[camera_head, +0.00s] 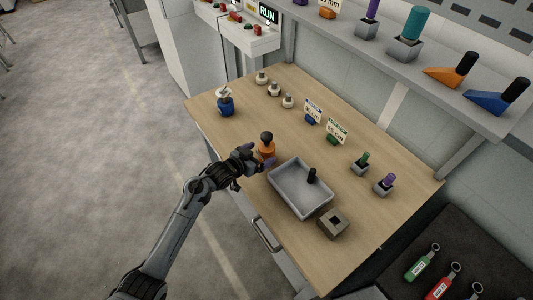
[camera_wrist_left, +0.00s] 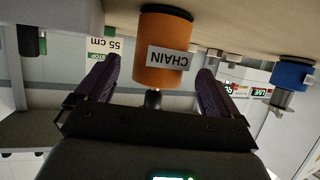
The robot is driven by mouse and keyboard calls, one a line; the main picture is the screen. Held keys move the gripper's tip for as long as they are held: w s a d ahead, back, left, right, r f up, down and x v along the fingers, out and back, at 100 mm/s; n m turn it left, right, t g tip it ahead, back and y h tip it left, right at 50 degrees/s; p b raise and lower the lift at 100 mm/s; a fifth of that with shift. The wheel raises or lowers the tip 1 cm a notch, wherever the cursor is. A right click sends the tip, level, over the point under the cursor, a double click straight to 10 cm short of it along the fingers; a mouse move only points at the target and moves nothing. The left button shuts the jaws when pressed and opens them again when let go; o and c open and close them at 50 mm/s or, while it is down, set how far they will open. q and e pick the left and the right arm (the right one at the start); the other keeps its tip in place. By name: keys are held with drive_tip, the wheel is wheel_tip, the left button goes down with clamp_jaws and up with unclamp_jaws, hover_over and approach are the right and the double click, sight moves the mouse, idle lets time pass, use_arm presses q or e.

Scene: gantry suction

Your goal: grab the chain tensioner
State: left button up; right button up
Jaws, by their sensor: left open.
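The chain tensioner (camera_head: 266,151) is an orange cylinder with a black top, standing on the wooden table near its front edge. In the left wrist view, which is upside down, the orange body (camera_wrist_left: 158,72) carries a white label reading CHAIN. My left gripper (camera_head: 256,160) is right beside it at table height. In the wrist view the gripper (camera_wrist_left: 155,84) is open, with one dark purple finger pad on each side of the orange body and a gap on both sides. My right gripper is not in view.
A grey tray (camera_head: 299,190) holding a black-topped piece lies close to the right of the gripper, with a grey block (camera_head: 333,222) beyond. A blue part (camera_head: 225,104) stands at the far left. Small signs (camera_head: 337,131) and holders stand behind. The table's middle is clear.

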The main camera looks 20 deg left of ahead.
use_arm(q)
drive_tip(key=shift+b+x, duration=0.35)
drive_tip(key=shift+x, duration=1.75)
drive_tip(key=shift+r, duration=0.1)
drive_tip(key=shift+r, duration=0.1)
drive_tip(key=c, duration=1.5)
